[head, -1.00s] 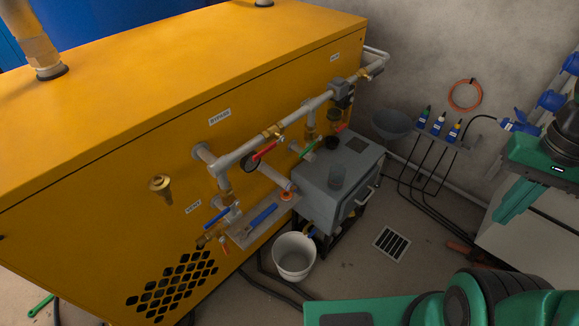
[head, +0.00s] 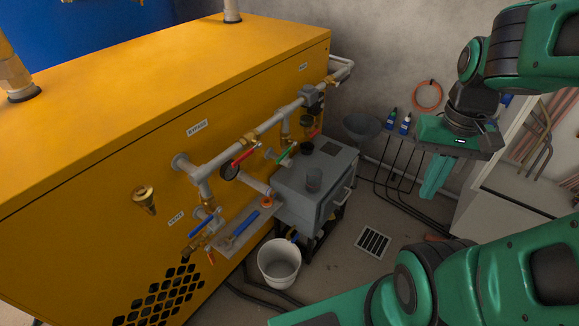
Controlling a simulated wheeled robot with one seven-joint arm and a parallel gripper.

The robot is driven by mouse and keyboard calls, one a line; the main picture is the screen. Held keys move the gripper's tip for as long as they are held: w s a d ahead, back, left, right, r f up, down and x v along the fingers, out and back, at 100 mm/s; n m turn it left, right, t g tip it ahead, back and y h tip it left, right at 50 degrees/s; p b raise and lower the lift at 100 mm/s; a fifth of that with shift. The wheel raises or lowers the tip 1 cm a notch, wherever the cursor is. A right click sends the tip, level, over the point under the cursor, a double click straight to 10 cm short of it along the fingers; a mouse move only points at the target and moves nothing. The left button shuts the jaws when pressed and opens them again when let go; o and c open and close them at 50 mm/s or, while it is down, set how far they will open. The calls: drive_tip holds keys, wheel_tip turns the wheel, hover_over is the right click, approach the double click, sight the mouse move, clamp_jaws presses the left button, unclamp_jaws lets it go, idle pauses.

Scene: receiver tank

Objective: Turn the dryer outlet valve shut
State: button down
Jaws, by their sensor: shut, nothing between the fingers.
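Several lever valves sit on the grey pipework along the front of the yellow housing (head: 90,180). A red lever (head: 246,156) is on the upper pipe, a green lever (head: 286,154) is right of it, and another red lever (head: 306,135) is above the grey box (head: 315,185). Blue levers (head: 239,222) are lower down. I cannot tell which one is the dryer outlet valve; the label at the far right is too small to read. My gripper (head: 430,190) is shut and empty, pointing down, right of the grey box and apart from all valves.
A white bucket (head: 279,265) stands on the floor below the valves. A grey funnel (head: 361,128), bottles (head: 398,122) and a coiled orange hose (head: 429,95) are by the back wall. A floor grate (head: 373,242) lies right of the bucket. Open space separates my gripper from the pipework.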

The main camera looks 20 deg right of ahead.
sight(287, 152)
drive_tip(key=w+a+f+m+y, duration=0.2)
drive_tip(key=w+a+f+y, duration=0.15)
drive_tip(key=w+f, duration=0.45)
drive_tip(key=w+a+f+m+y, duration=0.2)
drive_tip(key=w+a+f+y, duration=0.15)
drive_tip(key=f, duration=0.75)
drive_tip(key=w+a+f+m+y, duration=0.1)
drive_tip(key=w+a+f+y, duration=0.25)
drive_tip(key=w+f, duration=0.5)
drive_tip(key=w+f+m+t+y, duration=0.2)
drive_tip(key=w+f+m+t, duration=0.1)
drive_tip(key=w+m+t, duration=1.05)
drive_tip(key=w+a+r+m+t, duration=0.2)
drive_tip(key=w+a+r+t, duration=0.1)
drive_tip(key=a+r, duration=0.3)
drive_tip(key=shift+w+a+r, duration=0.2)
drive_tip(key=shift+w+r, duration=0.1)
drive_tip(key=shift+w, duration=0.55)
drive_tip(key=shift+r, duration=0.1)
